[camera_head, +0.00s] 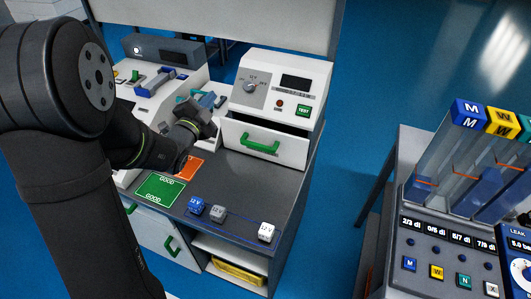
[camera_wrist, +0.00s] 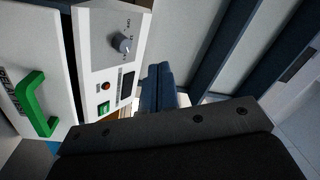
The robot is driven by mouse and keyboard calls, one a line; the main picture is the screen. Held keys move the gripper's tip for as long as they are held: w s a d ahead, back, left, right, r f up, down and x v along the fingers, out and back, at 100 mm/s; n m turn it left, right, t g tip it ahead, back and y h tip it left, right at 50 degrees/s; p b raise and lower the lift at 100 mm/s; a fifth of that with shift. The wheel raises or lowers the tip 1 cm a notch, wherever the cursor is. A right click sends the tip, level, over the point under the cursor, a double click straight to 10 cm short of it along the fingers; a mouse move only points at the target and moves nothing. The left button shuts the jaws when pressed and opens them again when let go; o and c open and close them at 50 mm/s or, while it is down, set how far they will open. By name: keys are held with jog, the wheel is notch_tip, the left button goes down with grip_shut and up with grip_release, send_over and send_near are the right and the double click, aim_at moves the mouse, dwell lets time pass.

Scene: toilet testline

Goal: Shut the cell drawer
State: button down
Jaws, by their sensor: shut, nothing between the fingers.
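The cell drawer (camera_head: 290,150) has a white front with a green handle (camera_head: 260,143). It is low in the white tester (camera_head: 300,75) and stands out from it, with a dark gap above its front. In the wrist view the drawer front (camera_wrist: 15,75) and its green handle (camera_wrist: 38,110) show at the left, tilted. My gripper (camera_head: 212,107) is left of the drawer in the head view, apart from the handle. In the wrist view its narrow blue fingers (camera_wrist: 158,86) are together and empty, beside the tester's panel (camera_wrist: 105,45).
Blue, grey and white cells (camera_head: 218,212) sit on the dark bench near its front edge. A green GOOD mat (camera_head: 160,190) and an orange mat (camera_head: 189,167) lie left of them. Another white machine (camera_head: 165,75) stands at the left. The bench before the drawer is clear.

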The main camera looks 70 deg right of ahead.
aim_at(271, 142)
jog(key=s+a+f+m, duration=0.1)
jog(key=s+a+f, duration=0.2)
jog(key=s+f, duration=0.2)
jog(key=s+a+f+m+y, duration=0.1)
jog(key=s+a+f, duration=0.2)
jog(key=s+f, duration=0.2)
jog(key=s+a+f+m+g+y, duration=0.1)
jog(key=s+a+f, duration=0.3)
jog(key=f, duration=0.6)
jog(key=shift+s+a+f+m, duration=0.1)
jog(key=shift+s+f+m, duration=0.05)
jog(key=shift+s+m, duration=0.4)
jog(key=shift+m, duration=0.35)
jog(key=shift+d+r+m+h, duration=0.3)
jog(key=shift+m+h, duration=0.2)
jog(key=shift+m, duration=0.4)
jog(key=shift+d, duration=0.2)
jog(key=d, duration=1.3)
jog(key=shift+d, duration=0.3)
jog(key=d, duration=0.4)
jog(key=shift+d, duration=0.25)
jog(key=shift+d+r, duration=0.15)
jog(key=shift+d, duration=0.1)
